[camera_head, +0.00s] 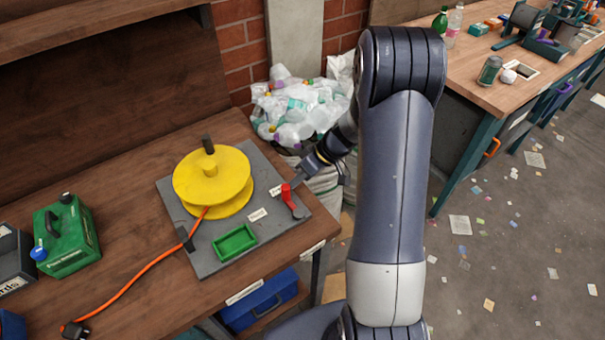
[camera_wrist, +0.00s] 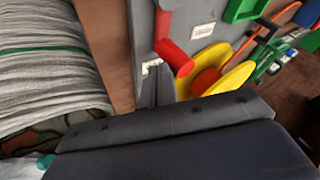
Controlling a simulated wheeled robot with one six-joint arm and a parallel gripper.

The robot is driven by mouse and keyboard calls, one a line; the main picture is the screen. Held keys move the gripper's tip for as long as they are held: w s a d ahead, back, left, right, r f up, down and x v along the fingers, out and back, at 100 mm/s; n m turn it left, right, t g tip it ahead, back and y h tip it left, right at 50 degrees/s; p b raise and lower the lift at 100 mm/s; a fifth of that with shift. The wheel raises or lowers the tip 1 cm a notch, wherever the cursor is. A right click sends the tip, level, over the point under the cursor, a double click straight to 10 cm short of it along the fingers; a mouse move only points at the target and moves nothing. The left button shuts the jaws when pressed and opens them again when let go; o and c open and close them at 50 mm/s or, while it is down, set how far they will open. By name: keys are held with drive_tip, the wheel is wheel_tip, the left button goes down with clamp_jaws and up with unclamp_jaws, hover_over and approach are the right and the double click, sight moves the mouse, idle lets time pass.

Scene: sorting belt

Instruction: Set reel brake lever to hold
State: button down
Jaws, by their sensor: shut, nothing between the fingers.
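The red brake lever (camera_head: 287,194) stands at the right side of the grey baseboard (camera_head: 210,262). Its red grip is towards the back, near one small white label (camera_head: 276,190); a second label (camera_head: 257,215) lies nearer the front. I cannot read either label for certain. The yellow reel (camera_head: 212,180) sits left of the lever. My gripper (camera_head: 297,181) is shut and empty, right beside the lever's grip. In the wrist view the fingers (camera_wrist: 155,86) are together just beside the red lever (camera_wrist: 174,56); I cannot tell whether they touch it.
A green tray (camera_head: 234,243) is on the board. An orange cable (camera_head: 135,278) runs from the reel across the wooden bench to a black plug. A green canister (camera_head: 66,235) stands at left. A bag of plastic waste (camera_head: 298,110) is behind my gripper.

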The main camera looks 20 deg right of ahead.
sight(281, 197)
drive_tip(key=shift+w+a+f+n+g+b, duration=0.1)
drive_tip(key=shift+a+n+g+b, duration=0.4)
drive_tip(key=shift+b, duration=0.4)
drive_tip(key=shift+a+f+n+b, duration=0.1)
drive_tip(key=shift+a+n+b, duration=0.1)
drive_tip(key=shift+n+b, duration=0.45)
drive_tip(key=shift+a+n+g+b, duration=0.75)
drive_tip(key=shift+n+g+b, duration=0.25)
drive_tip(key=shift+n+b, duration=0.2)
drive_tip(key=a+n+g, duration=0.1)
drive_tip(key=a+n+h+b, duration=0.1)
drive_tip(key=n, duration=0.1)
drive_tip(key=shift+s+g, duration=0.25)
drive_tip(key=shift+g, duration=0.15)
drive_tip(key=shift+s+a+r+n+g+h+b, duration=0.1)
drive_tip(key=shift+s+a+n+g+h+b, duration=0.2)
drive_tip(key=shift+n, duration=0.4)
drive_tip(key=shift+s+a+r+n+g+h+b, duration=0.15)
drive_tip(key=shift+a+n+g+h+b, duration=0.2)
drive_tip(key=shift+n, duration=0.3)
